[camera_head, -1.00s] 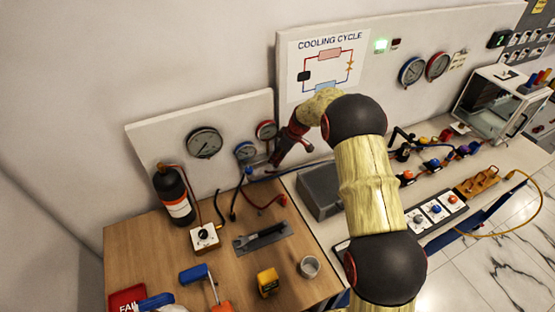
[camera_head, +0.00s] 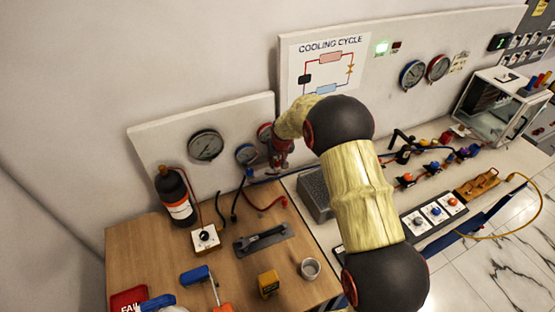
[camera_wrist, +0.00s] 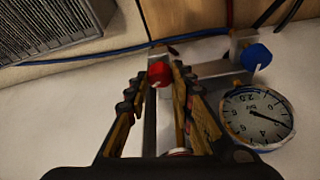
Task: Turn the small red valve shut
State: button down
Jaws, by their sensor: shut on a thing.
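The small red valve (camera_wrist: 159,73) is a round red knob on a grey metal manifold block, seen in the wrist view between my fingertips. My gripper (camera_wrist: 158,80) is shut on it, one finger at each side. In the head view my gripper (camera_head: 279,158) is at the gauges on the back panel, and my wrist hides the red valve there. A blue valve knob (camera_wrist: 256,57) sits on the manifold to the right, apart from my fingers.
A blue-rimmed gauge (camera_wrist: 258,117) is close to the right of my fingers. A grey finned box (camera_head: 314,192) stands near my forearm. A wrench (camera_head: 262,238), a black bottle (camera_head: 174,195) and a yellow device (camera_head: 268,283) are on the wooden bench.

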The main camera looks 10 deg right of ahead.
jog(key=m+b, duration=0.1)
jog(key=m+h+b, duration=0.1)
jog(key=b, duration=0.1)
jog(key=m+b, duration=0.1)
jog(key=shift+a+f+m+h+b, duration=0.15)
jog(key=shift+f+m+h+b, duration=0.15)
jog(key=shift+m, duration=0.1)
jog(key=m+b, duration=0.1)
jog(key=b, duration=0.1)
jog(key=m+h+b, duration=0.1)
jog(key=shift+r+m+g+b, duration=0.25)
jog(key=shift+m+g+b, duration=0.05)
jog(key=shift+b, duration=0.1)
jog(key=c, duration=1.5)
grip_release()
jog(key=shift+c, duration=0.2)
jog(key=shift+r, duration=0.1)
jog(key=v, duration=1.1)
jog(key=shift+r, duration=0.4)
jog(key=shift+a, duration=0.15)
